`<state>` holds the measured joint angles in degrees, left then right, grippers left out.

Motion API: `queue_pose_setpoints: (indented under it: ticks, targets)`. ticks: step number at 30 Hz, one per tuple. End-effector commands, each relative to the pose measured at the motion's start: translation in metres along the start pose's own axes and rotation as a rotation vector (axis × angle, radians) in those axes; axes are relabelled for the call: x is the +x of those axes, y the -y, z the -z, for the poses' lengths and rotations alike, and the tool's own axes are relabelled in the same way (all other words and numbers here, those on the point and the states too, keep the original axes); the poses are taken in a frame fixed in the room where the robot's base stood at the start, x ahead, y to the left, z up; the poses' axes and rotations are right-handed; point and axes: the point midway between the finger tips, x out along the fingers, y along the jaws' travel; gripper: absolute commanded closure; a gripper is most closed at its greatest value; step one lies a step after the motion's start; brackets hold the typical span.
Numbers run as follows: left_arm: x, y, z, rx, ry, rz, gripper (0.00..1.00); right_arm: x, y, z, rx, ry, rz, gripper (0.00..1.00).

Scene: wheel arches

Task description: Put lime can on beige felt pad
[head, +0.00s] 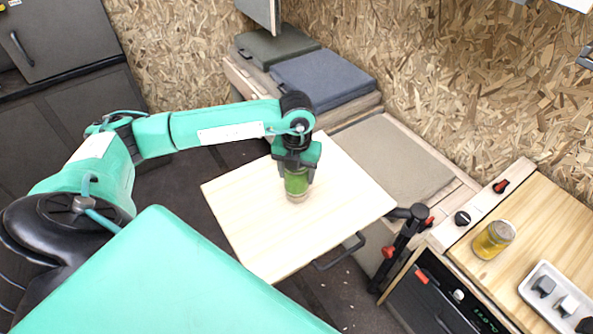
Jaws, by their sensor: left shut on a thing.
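The lime can (297,184) is green and upright over the light wooden tabletop (245,225), near its middle. My left gripper (297,165) comes down from above and is shut on the can's upper part, hiding its top. A pale beige rim (298,198) shows right under the can's green side. I cannot tell whether it is the beige felt pad or the can's own base, nor whether the can touches what is below. My right gripper is out of view.
The tabletop around the can is bare. A black clamp-like post with red knobs (394,250) stands at its right corner. A yellow jar (493,240) and a white tray (555,300) are on the right counter. Cushions (322,78) lie behind.

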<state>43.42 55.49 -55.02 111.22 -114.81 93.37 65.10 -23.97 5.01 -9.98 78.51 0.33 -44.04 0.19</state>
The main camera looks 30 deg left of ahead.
Motion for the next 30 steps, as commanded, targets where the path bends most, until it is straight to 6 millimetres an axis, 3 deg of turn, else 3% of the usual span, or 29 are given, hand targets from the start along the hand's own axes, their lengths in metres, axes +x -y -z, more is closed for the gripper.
queue_pose_setpoints:
  ticks: [10, 11, 14, 26, 30]
  targets:
    - [0.002, 0.0, 0.0, 0.0, 0.001, 0.001, 0.75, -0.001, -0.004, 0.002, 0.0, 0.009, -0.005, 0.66]
    - [0.002, 0.0, 0.0, 0.0, 0.0, 0.0, 0.37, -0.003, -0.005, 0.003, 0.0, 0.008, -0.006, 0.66]
    - [0.001, 0.0, 0.0, 0.0, 0.0, 0.0, 0.19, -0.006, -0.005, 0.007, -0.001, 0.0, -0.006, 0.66]
    - [-0.002, 0.0, 0.0, 0.0, 0.0, 0.0, 0.19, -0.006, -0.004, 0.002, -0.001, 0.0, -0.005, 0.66]
    - [-0.024, 0.0, -0.001, -0.001, 0.004, 0.002, 0.19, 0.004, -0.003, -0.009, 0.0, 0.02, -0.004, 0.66]
